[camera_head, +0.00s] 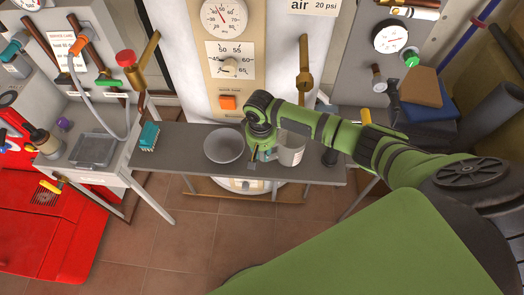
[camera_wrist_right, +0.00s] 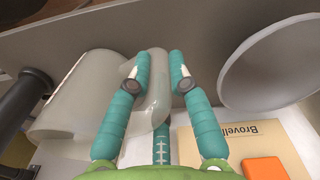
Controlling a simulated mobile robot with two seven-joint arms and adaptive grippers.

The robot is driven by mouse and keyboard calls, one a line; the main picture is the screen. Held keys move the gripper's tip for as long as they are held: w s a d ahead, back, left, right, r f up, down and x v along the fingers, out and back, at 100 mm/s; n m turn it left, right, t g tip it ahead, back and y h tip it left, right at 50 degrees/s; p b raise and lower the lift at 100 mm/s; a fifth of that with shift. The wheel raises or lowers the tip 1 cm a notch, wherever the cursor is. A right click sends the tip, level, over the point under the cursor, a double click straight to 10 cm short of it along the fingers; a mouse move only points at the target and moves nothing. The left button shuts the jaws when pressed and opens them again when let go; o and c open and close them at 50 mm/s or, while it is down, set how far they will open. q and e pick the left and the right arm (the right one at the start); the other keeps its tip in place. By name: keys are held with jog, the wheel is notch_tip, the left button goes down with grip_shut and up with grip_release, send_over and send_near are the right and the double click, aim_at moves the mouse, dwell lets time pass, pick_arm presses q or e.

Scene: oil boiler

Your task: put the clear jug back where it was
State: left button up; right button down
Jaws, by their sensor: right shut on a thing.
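The clear jug (camera_head: 291,153) is a greyish see-through vessel over the right half of the narrow grey table. Its body shows at the left of the right wrist view (camera_wrist_right: 82,98), its handle between my teal fingers. My right gripper (camera_wrist_right: 160,72) is shut on the handle. In the head view the right gripper (camera_head: 262,152) is at the jug's left side, partly hidden by its own wrist. I cannot tell whether the jug's base touches the table. My left gripper is not in view.
The grey table (camera_head: 185,160) bears a pale round bowl (camera_head: 223,146) left of the gripper and a teal block (camera_head: 149,136) at its left end. The boiler panel (camera_head: 231,65) rises behind. Bare tabletop lies between block and bowl.

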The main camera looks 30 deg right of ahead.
jog(key=shift+f, duration=0.1)
jog(key=c, duration=1.1)
grip_release()
jog(key=shift+c, duration=0.2)
jog(key=r, duration=1.2)
jog(key=shift+a+r+b, duration=0.15)
jog(key=shift+a+b, duration=0.05)
jog(key=shift+b, duration=0.1)
